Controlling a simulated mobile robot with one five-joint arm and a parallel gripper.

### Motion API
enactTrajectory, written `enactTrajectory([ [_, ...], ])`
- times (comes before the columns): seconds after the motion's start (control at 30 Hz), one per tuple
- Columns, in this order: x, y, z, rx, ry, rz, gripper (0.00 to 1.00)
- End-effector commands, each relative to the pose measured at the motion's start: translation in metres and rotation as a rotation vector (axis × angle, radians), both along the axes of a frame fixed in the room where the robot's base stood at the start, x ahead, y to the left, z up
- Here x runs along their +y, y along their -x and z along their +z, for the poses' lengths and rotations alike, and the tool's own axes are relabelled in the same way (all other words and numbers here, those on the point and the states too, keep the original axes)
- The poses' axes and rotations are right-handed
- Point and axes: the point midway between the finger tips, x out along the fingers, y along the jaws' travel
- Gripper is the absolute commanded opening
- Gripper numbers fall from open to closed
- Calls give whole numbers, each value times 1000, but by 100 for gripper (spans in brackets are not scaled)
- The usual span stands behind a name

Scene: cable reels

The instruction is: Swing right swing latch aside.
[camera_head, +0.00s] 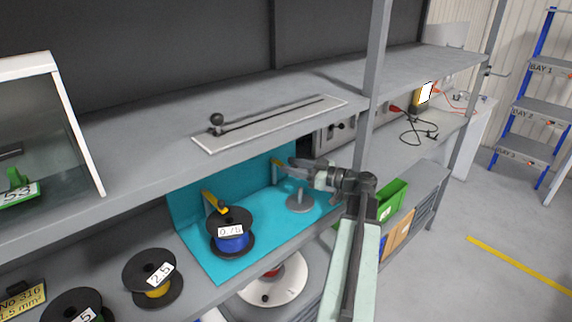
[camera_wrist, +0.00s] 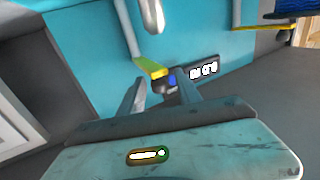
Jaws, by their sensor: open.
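The right swing latch (camera_head: 278,164) is a yellow bar against the turquoise back panel, partly hidden by my fingers. My gripper (camera_head: 293,168) is open at its right, its fingers pointing left towards it. In the wrist view, a yellow-tipped latch with a pale arm (camera_wrist: 151,68) lies ahead of my open fingers (camera_wrist: 158,92), apparently the same latch; I cannot tell whether they touch it. The left swing latch (camera_head: 212,202) is a yellow bar behind a black reel with blue cable (camera_head: 230,238), labelled 0.75.
A grey disc with an upright post (camera_head: 300,202) stands below my gripper on the turquoise base. The upper shelf (camera_head: 290,97) passes above my gripper. A shelf upright (camera_head: 369,95) stands close to my arm. Black reels (camera_head: 152,278) stand at the left.

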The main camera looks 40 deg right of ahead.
Motion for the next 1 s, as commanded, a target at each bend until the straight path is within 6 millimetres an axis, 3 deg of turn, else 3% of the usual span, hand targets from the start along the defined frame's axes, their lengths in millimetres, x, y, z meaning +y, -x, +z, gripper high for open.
enactTrajectory([
  [0.2,7,-22,0,0,0,1,40],
  [0.43,7,-23,0,0,0,0,40],
  [0.47,7,-23,0,0,0,0,38],
  [0.6,7,-22,0,0,0,-1,0],
  [1.0,7,-22,0,0,0,-1,0],
])
